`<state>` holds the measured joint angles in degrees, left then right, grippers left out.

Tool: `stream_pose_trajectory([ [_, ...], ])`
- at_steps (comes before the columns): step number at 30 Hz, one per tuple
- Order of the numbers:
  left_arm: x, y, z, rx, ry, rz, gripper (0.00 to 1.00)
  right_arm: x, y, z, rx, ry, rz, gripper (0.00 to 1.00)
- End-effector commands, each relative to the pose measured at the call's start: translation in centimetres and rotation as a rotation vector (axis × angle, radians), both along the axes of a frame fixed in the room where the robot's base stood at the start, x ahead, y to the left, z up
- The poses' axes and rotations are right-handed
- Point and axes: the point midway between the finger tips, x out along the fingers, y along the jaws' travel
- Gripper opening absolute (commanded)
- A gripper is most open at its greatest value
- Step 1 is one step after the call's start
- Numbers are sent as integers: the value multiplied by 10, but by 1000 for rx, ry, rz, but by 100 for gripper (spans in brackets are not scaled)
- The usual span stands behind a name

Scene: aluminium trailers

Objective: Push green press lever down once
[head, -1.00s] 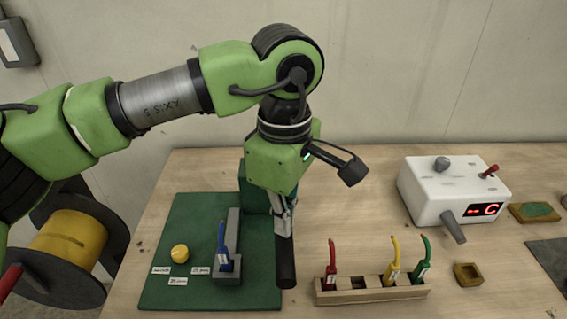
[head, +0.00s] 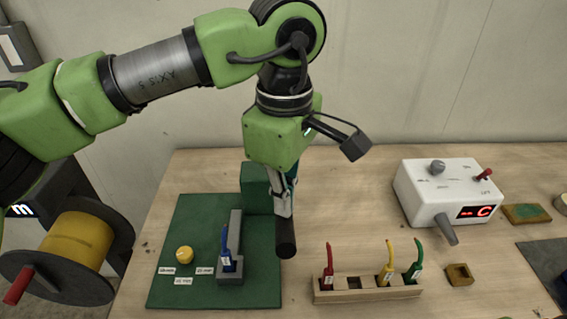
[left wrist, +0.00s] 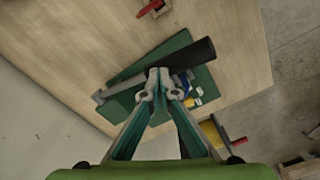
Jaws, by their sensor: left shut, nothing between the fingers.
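The press stands on a green board (head: 185,225), with a green block (head: 256,188) at its back and a grey bed (head: 234,258) in front. Its lever ends in a black handle (head: 285,240) that sticks out towards me, to the right of the bed. The handle also shows in the left wrist view (left wrist: 195,58). My left gripper (head: 282,208) is shut and empty, its tips right at the handle's inner end. I cannot tell if they touch it. In the left wrist view my fingertips (left wrist: 158,88) overlap that end. My right gripper is out of view.
A wooden rack (head: 350,296) holds red, yellow and green tools. A white box (head: 425,195) with a red display stands at the right. A yellow spool (head: 75,240) is at the left.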

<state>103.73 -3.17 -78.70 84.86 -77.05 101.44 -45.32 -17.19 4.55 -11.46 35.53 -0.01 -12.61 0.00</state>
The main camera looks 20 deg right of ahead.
Motion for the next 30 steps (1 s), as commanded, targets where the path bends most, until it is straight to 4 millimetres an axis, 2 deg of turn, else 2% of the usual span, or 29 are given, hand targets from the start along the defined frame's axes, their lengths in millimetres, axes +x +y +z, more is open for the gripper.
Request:
stream_pose_trajectory([
  [30, -1, 0, 74, 2, 2, -2, 0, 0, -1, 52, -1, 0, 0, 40],
])
